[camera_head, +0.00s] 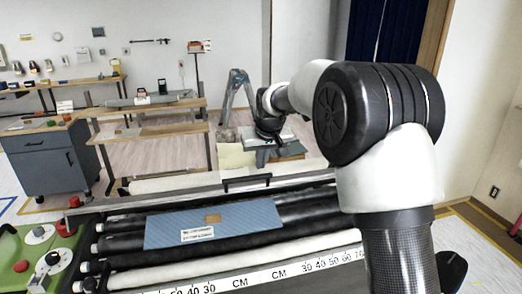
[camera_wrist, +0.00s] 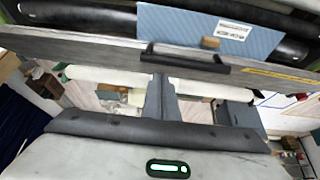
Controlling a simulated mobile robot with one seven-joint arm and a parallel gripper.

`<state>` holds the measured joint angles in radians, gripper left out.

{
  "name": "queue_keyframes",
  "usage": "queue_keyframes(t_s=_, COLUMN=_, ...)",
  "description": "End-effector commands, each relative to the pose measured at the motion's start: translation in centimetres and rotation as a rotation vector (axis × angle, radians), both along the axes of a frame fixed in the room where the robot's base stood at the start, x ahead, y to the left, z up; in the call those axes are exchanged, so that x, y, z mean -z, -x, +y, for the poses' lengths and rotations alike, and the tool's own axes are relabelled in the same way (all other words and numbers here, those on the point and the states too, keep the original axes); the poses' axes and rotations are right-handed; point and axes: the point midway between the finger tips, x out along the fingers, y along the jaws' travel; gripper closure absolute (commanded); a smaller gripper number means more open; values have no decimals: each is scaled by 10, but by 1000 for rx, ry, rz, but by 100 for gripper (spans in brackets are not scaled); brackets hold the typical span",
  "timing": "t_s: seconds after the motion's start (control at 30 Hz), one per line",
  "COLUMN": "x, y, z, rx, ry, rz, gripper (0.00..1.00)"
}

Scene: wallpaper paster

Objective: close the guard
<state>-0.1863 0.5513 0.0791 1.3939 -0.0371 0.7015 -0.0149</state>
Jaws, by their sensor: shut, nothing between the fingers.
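The guard (camera_wrist: 90,47) is a long grey panel with a black bar handle (camera_wrist: 185,58), and it crosses the upper part of the wrist view. In the head view the guard (camera_head: 205,191) runs along the far edge of the machine, with its handle (camera_head: 246,184) near the middle. It stands raised behind the rollers. My gripper (camera_wrist: 160,78) is shut and empty. In the wrist view its fingertips lie just below the guard's edge, close to the handle. I cannot tell whether they touch. In the head view the fingers are hard to make out beyond the guard.
A blue board (camera_head: 215,224) with a white label lies over the black rollers (camera_head: 125,243). A CM scale (camera_head: 255,278) runs along the near side. Workbenches (camera_head: 150,132) stand behind; floor lies between.

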Motion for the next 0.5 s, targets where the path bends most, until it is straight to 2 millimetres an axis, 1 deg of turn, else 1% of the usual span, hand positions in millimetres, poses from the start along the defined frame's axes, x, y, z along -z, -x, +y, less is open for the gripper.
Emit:
queue_keyframes(t_s=0.03, x=4, y=1, z=-1, rx=0, ry=0, rz=1, gripper=100)
queue_keyframes(t_s=0.13, x=7, y=2, z=-1, rx=0, ry=0, rz=0, gripper=100)
queue_keyframes(t_s=0.5, x=8, y=3, z=-1, rx=0, ry=0, rz=-1, gripper=100)
